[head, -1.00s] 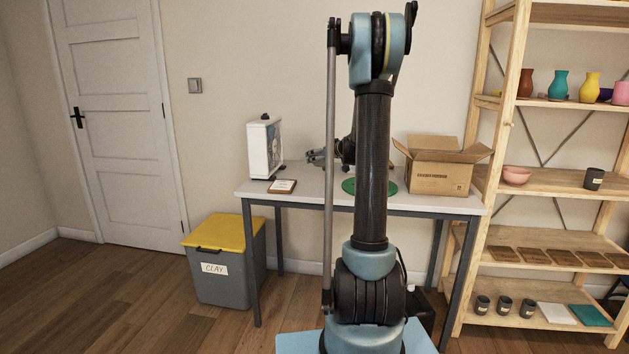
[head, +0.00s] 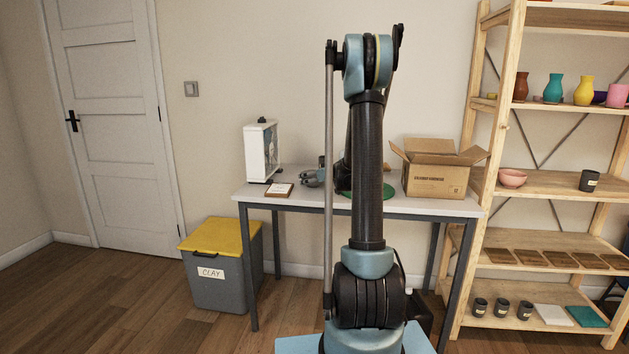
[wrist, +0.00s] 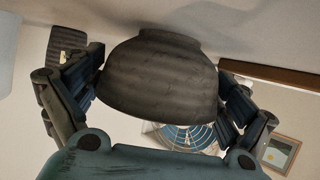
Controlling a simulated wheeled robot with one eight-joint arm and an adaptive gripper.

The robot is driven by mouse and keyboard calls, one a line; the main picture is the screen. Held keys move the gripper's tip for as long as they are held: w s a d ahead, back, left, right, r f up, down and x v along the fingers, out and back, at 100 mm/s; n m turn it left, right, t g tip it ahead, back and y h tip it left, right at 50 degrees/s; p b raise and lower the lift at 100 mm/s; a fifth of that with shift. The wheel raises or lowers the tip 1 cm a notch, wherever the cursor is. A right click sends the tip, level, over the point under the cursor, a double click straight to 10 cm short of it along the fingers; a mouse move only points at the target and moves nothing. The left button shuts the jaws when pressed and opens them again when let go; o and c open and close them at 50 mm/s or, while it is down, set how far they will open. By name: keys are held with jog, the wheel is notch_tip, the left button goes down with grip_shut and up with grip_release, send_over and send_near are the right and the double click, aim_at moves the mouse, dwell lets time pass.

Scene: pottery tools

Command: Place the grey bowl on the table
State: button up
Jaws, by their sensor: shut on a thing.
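My gripper (wrist: 160,85) is shut on the grey bowl (wrist: 160,70), with a finger on each side of it. The wrist picture appears upside down, with the bowl's narrow foot at the top, against a pale surface with a soft shadow. I cannot tell whether the foot touches that surface. In the head view my gripper (head: 312,177) is low over the left part of the table (head: 440,205). The bowl is not clearly seen there, as my arm hides part of that area.
A white fan (head: 262,152) and a clipboard (head: 279,190) are left of my gripper. A green disc (head: 345,194) lies partly behind my arm, and an open cardboard box (head: 432,178) stands at the right. Shelves (head: 545,184) stand beside the table.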

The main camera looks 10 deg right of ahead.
jog(key=o, duration=0.9)
jog(key=shift+c, duration=0.2)
jog(key=v, duration=1.2)
jog(key=s+a+f+m+g+h, duration=0.1)
jog(key=s+a+g, duration=0.3)
jog(key=s, duration=0.7)
jog(key=s+a+f+g, duration=0.1)
jog(key=s+a, duration=0.4)
jog(key=s, duration=0.6)
jog(key=s+d+f+m+g+h, duration=0.1)
jog(key=s+f, duration=0.2)
jog(key=s, duration=0.5)
jog(key=s+d+f+m+g+h, duration=0.1)
jog(key=s+d+f+g+h, duration=0.1)
jog(key=s, duration=0.6)
jog(key=s+d+f+m+g+h, duration=0.1)
jog(key=s+f+m+h, duration=0.1)
jog(key=s, duration=0.6)
jog(key=shift+s+d+f+g, duration=0.4)
jog(key=shift+f, duration=0.5)
